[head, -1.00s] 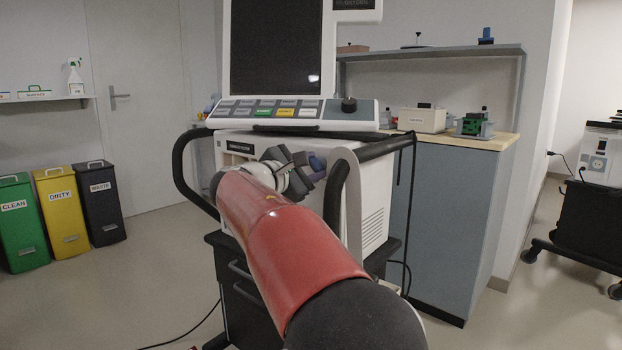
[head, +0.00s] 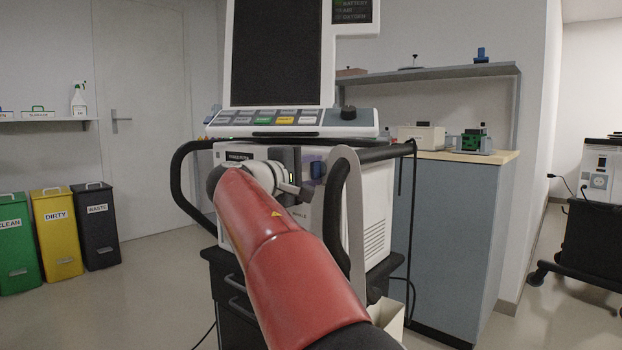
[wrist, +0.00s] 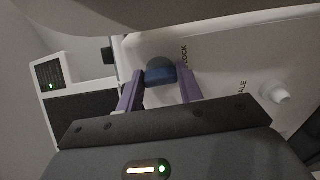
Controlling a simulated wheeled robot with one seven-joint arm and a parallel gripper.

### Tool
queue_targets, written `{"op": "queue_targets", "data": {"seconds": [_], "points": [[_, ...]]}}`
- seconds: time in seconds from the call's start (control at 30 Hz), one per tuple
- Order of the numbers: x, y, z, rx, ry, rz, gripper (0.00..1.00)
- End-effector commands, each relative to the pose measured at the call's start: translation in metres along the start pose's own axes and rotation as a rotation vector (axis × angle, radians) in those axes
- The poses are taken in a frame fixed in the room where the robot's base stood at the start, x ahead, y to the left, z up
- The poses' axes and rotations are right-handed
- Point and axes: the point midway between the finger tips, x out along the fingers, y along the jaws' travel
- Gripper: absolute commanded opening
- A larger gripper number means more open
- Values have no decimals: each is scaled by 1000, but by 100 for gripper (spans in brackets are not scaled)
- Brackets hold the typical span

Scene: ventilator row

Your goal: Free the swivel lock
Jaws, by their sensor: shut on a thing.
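The swivel lock is a blue knob (wrist: 160,75) with a dark rounded top, on the white front of the ventilator (head: 375,205). A label ending in "LOCK" is printed beside it in the wrist view. My gripper (wrist: 162,80) has its two purple fingers on either side of the knob, shut on it. In the head view my gripper (head: 308,180) is at the ventilator's front, and my red arm covers part of that front. The blue of the knob only partly shows there, so its turn angle is hard to tell.
A pale round port (wrist: 281,93) sticks out beside the lock. A black handle rail (head: 185,180) curves around the ventilator's left side. The screen (head: 277,55) and button panel (head: 290,122) stand above. Bins (head: 57,230) stand on the left, a counter (head: 455,156) on the right.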

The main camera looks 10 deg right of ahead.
Motion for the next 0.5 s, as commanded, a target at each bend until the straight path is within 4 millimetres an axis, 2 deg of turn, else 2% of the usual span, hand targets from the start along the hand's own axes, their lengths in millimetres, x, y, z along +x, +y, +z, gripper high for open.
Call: {"op": "queue_targets", "data": {"seconds": [0.5], "points": [[0, -1, 0, 52, -1, -2, 14]]}}
